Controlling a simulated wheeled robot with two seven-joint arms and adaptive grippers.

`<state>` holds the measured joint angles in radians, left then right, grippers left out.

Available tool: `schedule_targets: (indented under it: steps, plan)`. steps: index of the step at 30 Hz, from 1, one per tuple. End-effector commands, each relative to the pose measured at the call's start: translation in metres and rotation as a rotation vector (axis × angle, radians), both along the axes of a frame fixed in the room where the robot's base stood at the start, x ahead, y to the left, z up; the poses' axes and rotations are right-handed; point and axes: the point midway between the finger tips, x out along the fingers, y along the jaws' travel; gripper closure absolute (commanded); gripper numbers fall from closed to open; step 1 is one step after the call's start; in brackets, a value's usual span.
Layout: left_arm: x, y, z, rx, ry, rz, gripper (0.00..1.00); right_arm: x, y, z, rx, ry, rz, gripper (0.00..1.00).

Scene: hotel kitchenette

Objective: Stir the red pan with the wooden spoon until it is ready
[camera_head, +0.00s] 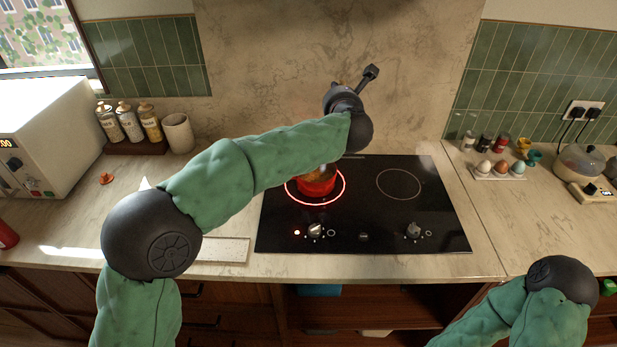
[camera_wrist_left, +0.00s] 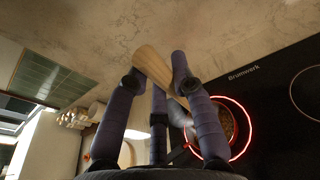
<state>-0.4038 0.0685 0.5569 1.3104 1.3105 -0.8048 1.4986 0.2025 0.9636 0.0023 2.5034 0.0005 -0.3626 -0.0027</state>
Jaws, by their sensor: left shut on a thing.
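The red pan (camera_head: 316,187) stands on the left burner, inside a glowing red ring, with orange-brown contents partly hidden by my left arm. It also shows in the left wrist view (camera_wrist_left: 228,124), partly behind a finger. My left gripper (camera_wrist_left: 157,80) is shut on the wooden spoon (camera_wrist_left: 153,65), whose pale wood shows between the fingers. The spoon slants down towards the pan; I cannot tell whether its lower end is in the contents.
The black cooktop (camera_head: 365,222) has an unlit right burner (camera_head: 398,184) and front knobs. Jars (camera_head: 129,122) and a beige cup (camera_head: 178,133) stand at the left, beside a white microwave (camera_head: 45,130). Eggs in a holder (camera_head: 500,174) and small containers stand right of the cooktop.

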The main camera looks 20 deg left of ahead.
Motion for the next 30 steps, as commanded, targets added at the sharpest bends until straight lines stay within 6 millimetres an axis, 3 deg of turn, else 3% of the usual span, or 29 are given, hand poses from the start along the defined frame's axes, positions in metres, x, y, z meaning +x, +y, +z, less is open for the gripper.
schedule_targets:
  steps: [5, 18, 30]
  plan:
    - [0.0, 0.0, 0.006, 0.0, 0.0, 0.0, 1.0, 0.0, 0.0, 0.005, 0.0, 0.0, 0.0, 0.42]
    - [0.0, 0.0, 0.05, 0.0, 0.0, 0.0, 1.0, 0.0, 0.0, 0.04, 0.0, 0.0, 0.0, 0.42]
    - [0.0, 0.0, 0.05, 0.0, 0.0, 0.0, 1.0, 0.0, 0.0, 0.039, 0.0, 0.0, 0.0, 0.42]
